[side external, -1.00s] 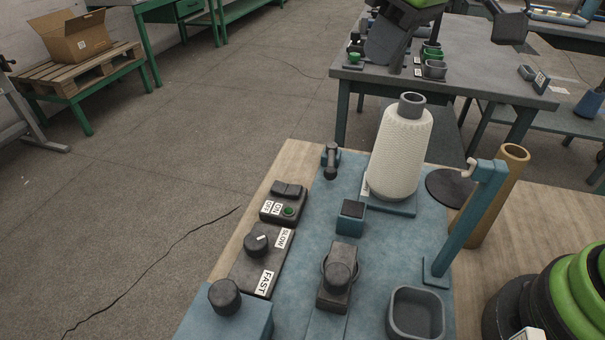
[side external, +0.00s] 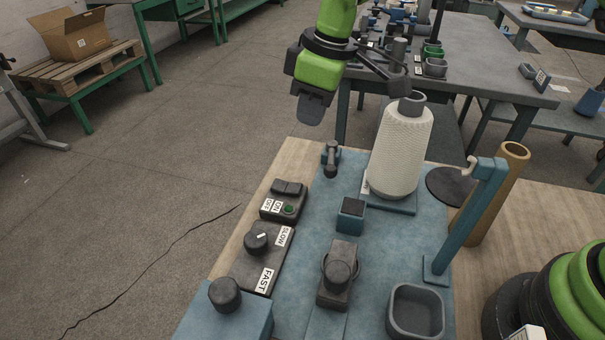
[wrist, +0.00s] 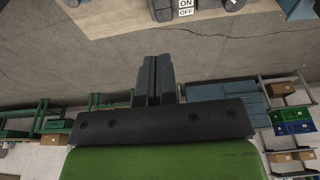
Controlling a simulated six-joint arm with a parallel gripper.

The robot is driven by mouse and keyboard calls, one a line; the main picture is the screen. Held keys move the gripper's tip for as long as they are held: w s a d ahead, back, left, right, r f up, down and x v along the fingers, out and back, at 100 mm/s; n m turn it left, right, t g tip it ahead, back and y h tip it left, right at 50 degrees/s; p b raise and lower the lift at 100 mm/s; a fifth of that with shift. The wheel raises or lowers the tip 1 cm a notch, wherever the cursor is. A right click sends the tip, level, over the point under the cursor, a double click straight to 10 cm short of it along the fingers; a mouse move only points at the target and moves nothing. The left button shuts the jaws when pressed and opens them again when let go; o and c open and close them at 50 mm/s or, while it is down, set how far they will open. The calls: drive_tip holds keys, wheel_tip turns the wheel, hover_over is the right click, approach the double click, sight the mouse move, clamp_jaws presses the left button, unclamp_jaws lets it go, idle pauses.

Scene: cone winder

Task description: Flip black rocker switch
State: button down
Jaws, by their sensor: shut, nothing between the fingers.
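The black rocker switch (side external: 287,188) sits at the back end of a dark switch box, beside a green round button (side external: 288,210) and an ON/OFF label (side external: 271,206). The same label shows at the top edge of the wrist view (wrist: 186,7), but the rocker itself cannot be made out there. My gripper (side external: 311,110) is above and behind the switch box, well apart from it, pointing down. In the wrist view my gripper's fingers (wrist: 158,62) are together with nothing between them.
A small clamp-like part (side external: 331,158) stands just right of the switch box. A speed knob (side external: 256,239) is in front. Bare floor lies left.

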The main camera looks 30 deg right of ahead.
sight(299, 186)
drive_tip(key=f, duration=0.8)
drive_tip(key=w+a+f, duration=0.1)
drive_tip(key=f, duration=0.3)
drive_tip(key=shift+f, duration=0.75)
